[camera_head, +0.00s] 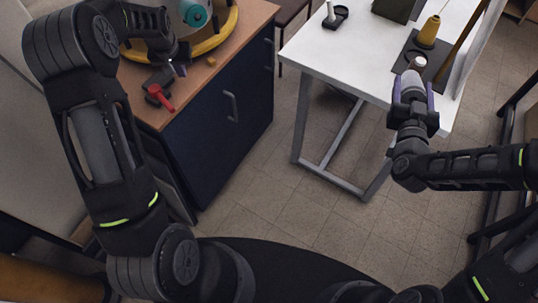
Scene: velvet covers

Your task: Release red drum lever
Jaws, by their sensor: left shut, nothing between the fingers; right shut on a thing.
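A red lever (160,98) with a dark base lies on the brown cabinet top near its front edge, at the upper left. My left gripper (179,69) is shut and empty just above and to the right of the lever, apart from it as far as I can tell. My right gripper (413,88) is at the front of the white table, shut on a grey cylindrical thing (411,80). Its far end is close to a small white-topped object (419,63), and I cannot tell whether they touch.
A round yellow-rimmed item (213,42) with a teal part (196,13) stands behind my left gripper. The white table (335,52) holds a dark mat, a yellow cone-shaped thing (429,31) and a small black stand (335,17). Open floor lies between cabinet and table.

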